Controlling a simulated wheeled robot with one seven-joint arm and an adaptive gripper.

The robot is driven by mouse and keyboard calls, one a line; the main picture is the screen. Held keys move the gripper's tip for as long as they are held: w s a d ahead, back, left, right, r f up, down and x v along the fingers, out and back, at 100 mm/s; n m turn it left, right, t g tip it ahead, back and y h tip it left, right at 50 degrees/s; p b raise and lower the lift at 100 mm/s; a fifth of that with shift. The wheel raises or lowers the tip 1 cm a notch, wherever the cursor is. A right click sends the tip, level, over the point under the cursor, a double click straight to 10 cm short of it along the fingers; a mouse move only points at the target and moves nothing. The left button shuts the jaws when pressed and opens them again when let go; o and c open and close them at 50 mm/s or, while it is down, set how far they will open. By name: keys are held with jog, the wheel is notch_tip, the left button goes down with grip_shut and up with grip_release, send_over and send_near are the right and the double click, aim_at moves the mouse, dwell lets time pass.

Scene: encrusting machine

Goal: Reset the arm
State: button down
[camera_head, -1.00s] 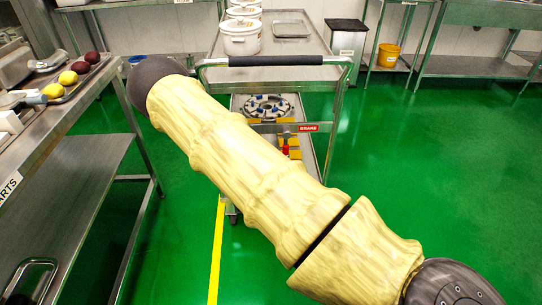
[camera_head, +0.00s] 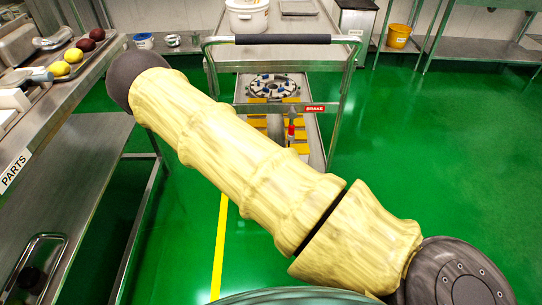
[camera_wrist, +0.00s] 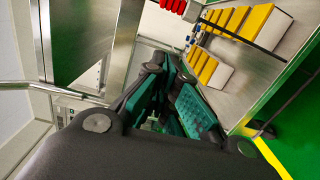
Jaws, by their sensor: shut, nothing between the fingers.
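My arm crosses the head view diagonally, with pale yellow, wood-patterned links between dark joints. My gripper (camera_wrist: 160,108) shows in the wrist view, with dark linkages and teal finger pads. It is shut with nothing in it. The gripper is not clearly seen in the head view. In the wrist view, yellow and white blocks (camera_wrist: 238,22) on a metal surface lie beyond it at the upper right, and a red part (camera_wrist: 174,5) is at the top.
A metal cart (camera_head: 270,39) with a dark handle stands ahead, partly behind my arm. Its lower shelf holds a round part (camera_head: 272,86) and yellow blocks. A parts table (camera_head: 66,108) is at left. A yellow bucket (camera_head: 398,36) is at the back. Green floor is clear at right.

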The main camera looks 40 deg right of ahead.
jog(key=s+a+f+m+g+y, duration=0.4)
jog(key=s+f+g, duration=0.1)
jog(key=s+f, duration=0.45)
jog(key=s+a+f+m+g+y, duration=0.3)
jog(key=s+a+f+m+g, duration=0.15)
jog(key=s+f, duration=0.5)
jog(key=s+a+m+g+y, duration=0.3)
jog(key=s+a+g+y, duration=0.15)
jog(key=s+a, duration=0.65)
notch_tip(320, 180, up, 16)
jog(key=s+d+p, duration=0.1)
jog(key=s+p, duration=0.1)
jog(key=p, duration=1.4)
jog(key=shift+d+r+h+p, duration=0.25)
jog(key=shift+d+h+p, duration=0.05)
jog(key=shift+h+p, duration=0.1)
jog(key=shift+s, duration=0.1)
